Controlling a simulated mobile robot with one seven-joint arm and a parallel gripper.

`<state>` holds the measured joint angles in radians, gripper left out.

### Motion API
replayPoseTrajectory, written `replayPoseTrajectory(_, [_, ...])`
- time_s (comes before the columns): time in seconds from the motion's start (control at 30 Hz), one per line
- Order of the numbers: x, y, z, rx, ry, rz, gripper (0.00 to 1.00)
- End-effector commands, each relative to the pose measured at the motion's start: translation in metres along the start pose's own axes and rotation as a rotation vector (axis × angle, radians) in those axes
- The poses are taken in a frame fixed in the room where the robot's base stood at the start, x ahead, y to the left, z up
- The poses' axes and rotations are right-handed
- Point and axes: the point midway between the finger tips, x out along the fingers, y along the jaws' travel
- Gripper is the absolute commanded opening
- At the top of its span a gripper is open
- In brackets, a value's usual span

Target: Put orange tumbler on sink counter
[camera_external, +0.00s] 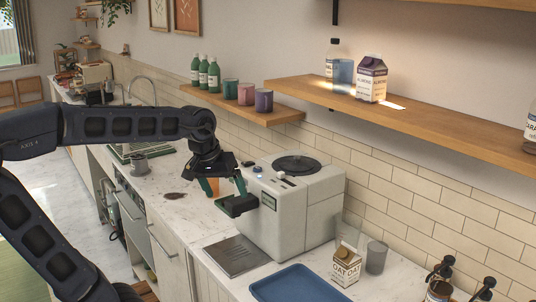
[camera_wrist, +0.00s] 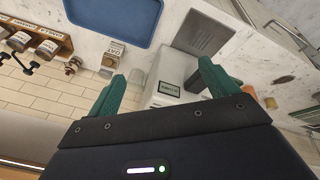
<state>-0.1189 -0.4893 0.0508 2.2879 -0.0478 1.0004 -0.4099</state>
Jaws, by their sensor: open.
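The orange tumbler (camera_external: 208,187) is mostly hidden behind my gripper in the external view, left of the white coffee machine. In the wrist view an orange patch of it (camera_wrist: 271,103) shows at the right, outside the jaws. My gripper (camera_external: 226,188) is open, its green fingers apart beside the machine. In the wrist view my gripper (camera_wrist: 160,85) has the machine between its fingers and holds nothing. Whether a finger touches the tumbler cannot be told. The sink counter (camera_external: 133,185) lies further left, with the faucet (camera_external: 146,84) behind it.
The coffee machine (camera_external: 300,215) stands close to my gripper on the right. A grey mug (camera_external: 139,165) sits by the sink rack. A dark stain (camera_external: 175,196) marks the counter. A blue tray (camera_external: 298,285) and oat carton (camera_external: 346,266) are in front. Shelves (camera_external: 430,125) hang above.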

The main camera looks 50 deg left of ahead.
Motion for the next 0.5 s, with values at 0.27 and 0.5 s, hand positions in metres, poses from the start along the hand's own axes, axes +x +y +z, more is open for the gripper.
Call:
replayPoseTrajectory(0.27, [0.011,-0.013,0.093,0.406,0.035,0.011,0.86])
replayPoseTrajectory(0.5, [0.021,-0.023,0.128,0.582,0.051,0.011,0.86])
